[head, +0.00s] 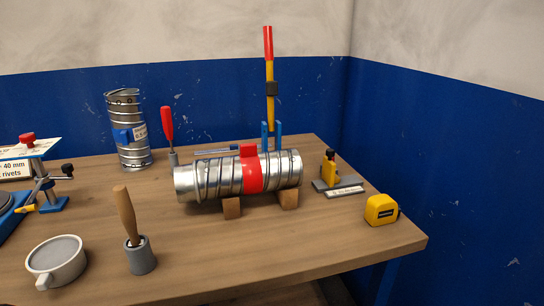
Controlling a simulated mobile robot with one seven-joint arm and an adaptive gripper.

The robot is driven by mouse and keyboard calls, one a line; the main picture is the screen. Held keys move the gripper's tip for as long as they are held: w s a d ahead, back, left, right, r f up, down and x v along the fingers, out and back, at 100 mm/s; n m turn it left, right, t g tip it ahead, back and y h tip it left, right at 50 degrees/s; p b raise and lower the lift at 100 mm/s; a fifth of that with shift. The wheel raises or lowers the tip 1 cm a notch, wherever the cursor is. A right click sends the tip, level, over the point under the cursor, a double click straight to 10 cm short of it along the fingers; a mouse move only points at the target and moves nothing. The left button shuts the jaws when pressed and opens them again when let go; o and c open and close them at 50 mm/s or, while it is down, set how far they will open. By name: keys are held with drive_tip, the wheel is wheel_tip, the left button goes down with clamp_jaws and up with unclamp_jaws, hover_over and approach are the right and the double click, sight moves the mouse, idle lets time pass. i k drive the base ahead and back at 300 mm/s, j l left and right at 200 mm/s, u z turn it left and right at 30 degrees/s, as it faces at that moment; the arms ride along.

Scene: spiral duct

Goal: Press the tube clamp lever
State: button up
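A silver spiral duct (212,178) lies on its side on the table, resting on wooden blocks, with a red band (252,172) around its middle. Behind it stands a tall upright lever (270,85) with a red tip and yellow shaft, on a blue bracket (265,133). A shorter upright lever with a red grip (167,124) stands behind the duct's left end; its base is partly hidden. I cannot tell for sure which of the two is the tube clamp lever. My gripper is not in view.
On the wooden table (300,238) are a standing spiral duct (130,145), a grey cup with a wooden handle (140,255), a round grey container (56,262), a yellow tape measure (381,210) and a small yellow-black device (329,168). A blue wall closes the back. The front middle is clear.

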sight(271, 87)
drive_tip(key=k+j, duration=0.15)
drive_tip(key=j, duration=0.25)
drive_tip(key=k+j, duration=0.2)
drive_tip(key=j, duration=0.15)
drive_tip(key=k+j+z, duration=0.1)
drive_tip(key=j, duration=0.3)
drive_tip(key=k+j, duration=0.25)
drive_tip(key=j, duration=0.15)
drive_tip(key=k+j, duration=0.15)
drive_tip(key=j, duration=0.2)
drive_tip(key=i, duration=1.45)
drive_tip(key=z, duration=0.05)
